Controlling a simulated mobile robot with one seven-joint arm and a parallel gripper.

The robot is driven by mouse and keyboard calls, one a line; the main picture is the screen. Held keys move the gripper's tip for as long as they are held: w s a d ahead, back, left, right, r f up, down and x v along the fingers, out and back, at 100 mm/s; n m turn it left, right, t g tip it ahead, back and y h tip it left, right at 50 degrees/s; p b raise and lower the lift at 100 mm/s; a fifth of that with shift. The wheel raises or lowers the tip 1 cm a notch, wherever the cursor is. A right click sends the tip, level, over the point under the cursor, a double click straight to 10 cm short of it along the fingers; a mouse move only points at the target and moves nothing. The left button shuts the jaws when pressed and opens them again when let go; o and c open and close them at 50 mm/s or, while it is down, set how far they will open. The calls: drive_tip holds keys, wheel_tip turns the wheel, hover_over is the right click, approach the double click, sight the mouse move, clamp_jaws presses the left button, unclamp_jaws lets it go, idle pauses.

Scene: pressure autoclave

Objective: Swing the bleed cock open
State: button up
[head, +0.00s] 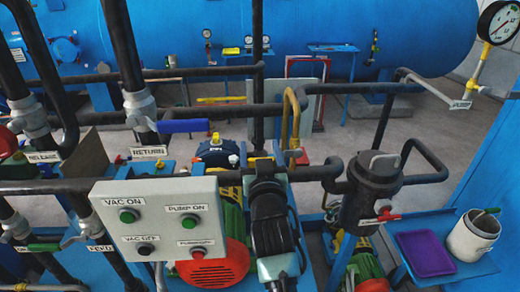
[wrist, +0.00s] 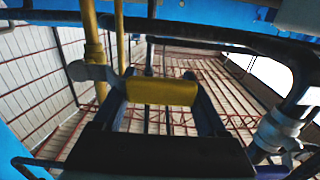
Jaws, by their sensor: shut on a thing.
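The bleed cock's yellow lever (wrist: 160,91) lies across the middle of the wrist view. Its grey metal end (wrist: 92,73) reaches left to a vertical yellow pipe (wrist: 93,45). My gripper (wrist: 160,100) is shut on the lever, with a dark finger at each side of it. In the head view my gripper (head: 263,168) is below and left of the hooked yellow pipe (head: 292,108). My dark wrist and arm hide most of the lever there, so its angle is hard to tell.
A grey control box (head: 165,232) with buttons stands close to my arm's left. A dark capped vessel (head: 372,195) stands at right. Dark pipes cross behind my gripper. A purple tray (head: 425,253) and white bucket (head: 472,236) sit at far right.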

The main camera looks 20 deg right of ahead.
clamp_jaws()
drive_tip(key=shift+r, duration=0.1)
drive_tip(key=s+d+r+m+p, duration=0.1)
drive_tip(key=d+r+m, duration=0.6)
drive_tip(key=m, duration=1.1)
drive_tip(key=shift+s+d+p, duration=0.35)
drive_tip(key=shift+s+d, duration=0.45)
drive_tip(key=shift+d, duration=0.3)
drive_tip(key=shift+r, duration=0.1)
drive_tip(key=o, duration=1.3)
unclamp_jaws()
drive_tip(key=shift+d, duration=0.1)
drive_tip(key=shift+s, duration=0.1)
